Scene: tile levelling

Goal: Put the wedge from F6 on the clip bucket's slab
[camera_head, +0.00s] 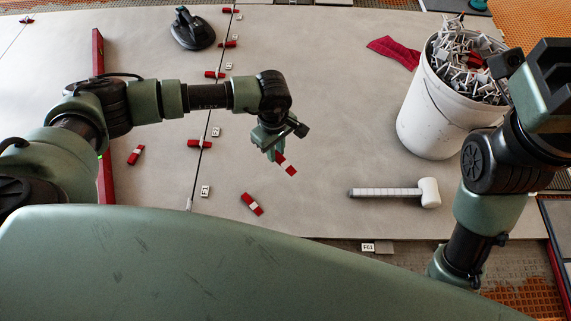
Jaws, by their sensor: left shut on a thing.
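My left gripper (275,153) is shut on a red wedge with a white band (287,165) and holds it above the right-hand slab. The white clip bucket (425,117), heaped with grey and white clips, stands at the right of that slab (325,115). Other red-and-white wedges sit along the dark joint, one of them (199,143) left of my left gripper. A loose wedge (251,204) lies on the bucket's slab, and another (136,154) on the left slab. The small tags by the joint are too small to read surely. My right gripper (551,72) is at the right edge; its jaws are unclear.
A white-headed mallet (395,193) lies on the slab in front of the bucket. A red cloth (394,51) lies behind. A black suction lifter (191,29) and a long red bar (99,55) are on the left slab. Mid-slab is bare.

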